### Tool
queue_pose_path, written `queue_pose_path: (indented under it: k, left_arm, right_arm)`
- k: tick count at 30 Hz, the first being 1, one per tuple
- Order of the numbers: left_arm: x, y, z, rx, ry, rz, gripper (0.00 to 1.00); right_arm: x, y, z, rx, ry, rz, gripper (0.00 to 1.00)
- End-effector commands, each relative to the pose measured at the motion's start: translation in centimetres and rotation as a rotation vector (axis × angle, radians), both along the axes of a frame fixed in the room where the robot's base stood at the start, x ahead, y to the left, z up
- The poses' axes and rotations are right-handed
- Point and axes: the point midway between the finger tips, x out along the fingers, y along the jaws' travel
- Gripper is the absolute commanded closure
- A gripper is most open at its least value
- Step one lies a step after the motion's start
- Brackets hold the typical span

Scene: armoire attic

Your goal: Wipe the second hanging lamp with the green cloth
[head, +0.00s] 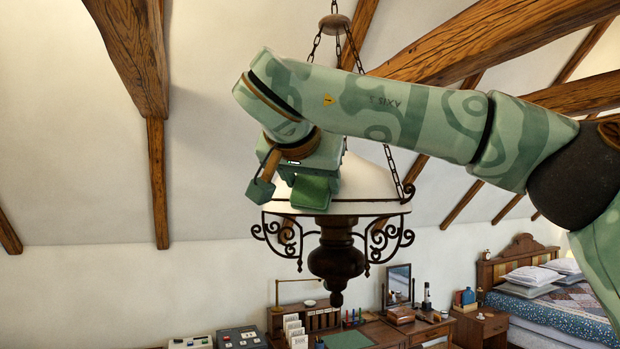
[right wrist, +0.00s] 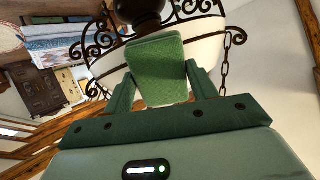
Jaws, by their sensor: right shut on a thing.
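A hanging lamp (head: 372,182) with a white shade, a dark scrolled iron frame and a dark turned body hangs on chains in the middle of the head view. My right arm reaches in from the right, in front of the lamp. My right gripper (right wrist: 161,85) is shut on the green cloth (right wrist: 157,62), a folded pad. The cloth also shows in the head view (head: 311,192), in front of the shade's left part. In the right wrist view the cloth overlaps the shade (right wrist: 205,48); I cannot tell whether it touches. My left gripper is not in view.
Wooden beams (head: 158,170) run along the sloped ceiling. Below stand a desk (head: 375,333) with a small mirror (head: 399,283) and papers, and a bed (head: 560,305) at right. The lamp's chains (head: 392,165) hang close to my arm. Open air lies left of the lamp.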

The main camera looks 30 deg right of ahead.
Motion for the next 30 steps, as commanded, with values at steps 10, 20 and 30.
queue_pose_path:
  k: [10,20,30]
  left_arm:
    - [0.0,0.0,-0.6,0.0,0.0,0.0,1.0]
    - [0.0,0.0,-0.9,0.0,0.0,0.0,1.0]
    - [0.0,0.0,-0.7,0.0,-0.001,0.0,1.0]
  right_arm:
    - [-1.9,-2.1,0.1,0.001,-0.002,0.0,0.61]
    - [-2.9,-3.6,0.0,0.001,-0.001,-0.001,0.61]
    - [-3.6,-5.2,-0.1,0.001,-0.001,0.0,0.61]
